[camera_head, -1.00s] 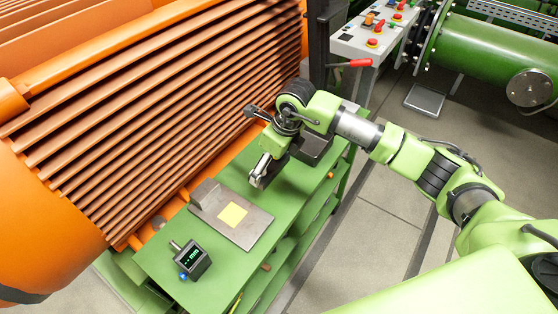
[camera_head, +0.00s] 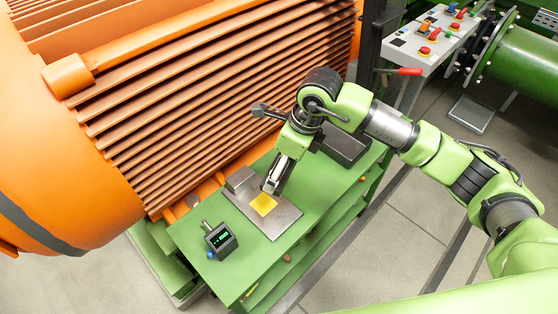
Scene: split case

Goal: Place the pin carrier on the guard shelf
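My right gripper (camera_head: 270,188) reaches down from the right over a grey metal plate (camera_head: 284,219) with an upright block at its left end. Its fingertips are just above or at the far edge of a yellow square (camera_head: 263,204) on the plate; I cannot tell whether they touch. The fingers are small and close together, so I cannot tell whether they are open or shut on something. I cannot clearly make out the pin carrier. The plate lies on a green bench (camera_head: 325,192), and I cannot tell which part is the guard shelf. My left gripper is out of view.
A small dark device with a green display (camera_head: 221,241) stands near the bench's front left. A dark grey box (camera_head: 346,146) sits at the far right end. A large orange ribbed machine (camera_head: 215,100) borders the left. A control panel (camera_head: 430,40) stands behind.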

